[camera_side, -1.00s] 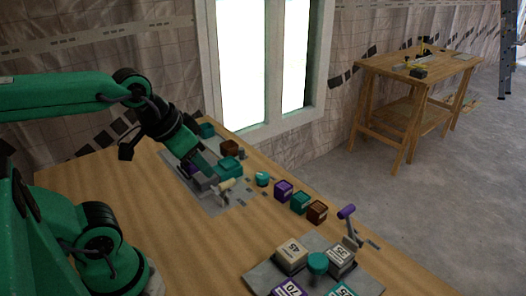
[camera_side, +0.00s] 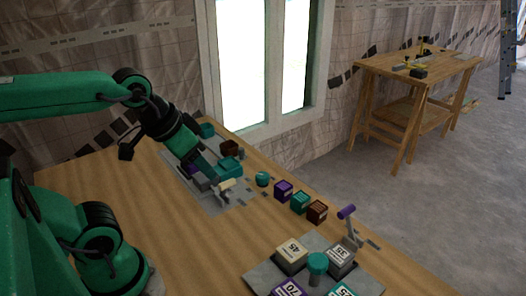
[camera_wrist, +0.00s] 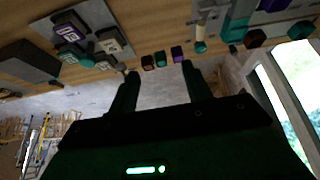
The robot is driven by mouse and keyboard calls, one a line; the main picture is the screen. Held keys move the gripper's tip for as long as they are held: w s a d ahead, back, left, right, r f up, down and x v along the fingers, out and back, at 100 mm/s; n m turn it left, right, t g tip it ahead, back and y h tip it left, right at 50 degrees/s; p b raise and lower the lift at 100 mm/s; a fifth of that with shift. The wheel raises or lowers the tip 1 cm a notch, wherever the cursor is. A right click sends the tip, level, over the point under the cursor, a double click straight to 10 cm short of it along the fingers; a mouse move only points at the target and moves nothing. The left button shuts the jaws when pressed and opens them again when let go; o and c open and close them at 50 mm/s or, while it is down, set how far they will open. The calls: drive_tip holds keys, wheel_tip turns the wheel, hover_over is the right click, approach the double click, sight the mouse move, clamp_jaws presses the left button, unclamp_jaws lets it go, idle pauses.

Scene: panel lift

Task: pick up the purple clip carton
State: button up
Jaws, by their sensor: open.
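A small purple carton (camera_side: 283,190) stands on the wooden table, first in a row with a teal and a brown carton. It also shows in the wrist view (camera_wrist: 177,53), beyond and between my fingertips. Another purple piece (camera_wrist: 272,5) shows at the top edge of the wrist view, on the grey panel; my gripper largely hides that area in the side view. I cannot tell which is the clip carton. My gripper (camera_wrist: 160,72) is open and empty. In the side view its tips (camera_side: 212,174) are over the grey panel, left of the row.
The grey panel (camera_side: 211,207) holds teal and brown cartons (camera_side: 229,147) and a pale-handled lever (camera_side: 225,185). A second grey panel (camera_side: 262,277) at the front holds numbered blocks and a teal knob (camera_side: 317,263). A purple-handled lever (camera_side: 347,212) stands nearby. The left table is clear.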

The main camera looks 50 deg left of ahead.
drive_tip(key=shift+w, duration=0.1)
drive_tip(key=g, duration=0.6)
hover_over(283, 186)
drive_tip(key=shift+n, duration=0.4)
wheel_tip(283, 186, down, 15)
drive_tip(key=shift+r, duration=0.1)
drive_tip(key=shift+w+f, duration=0.1)
drive_tip(key=shift+f, duration=0.3)
drive_tip(key=shift+f, duration=1.35)
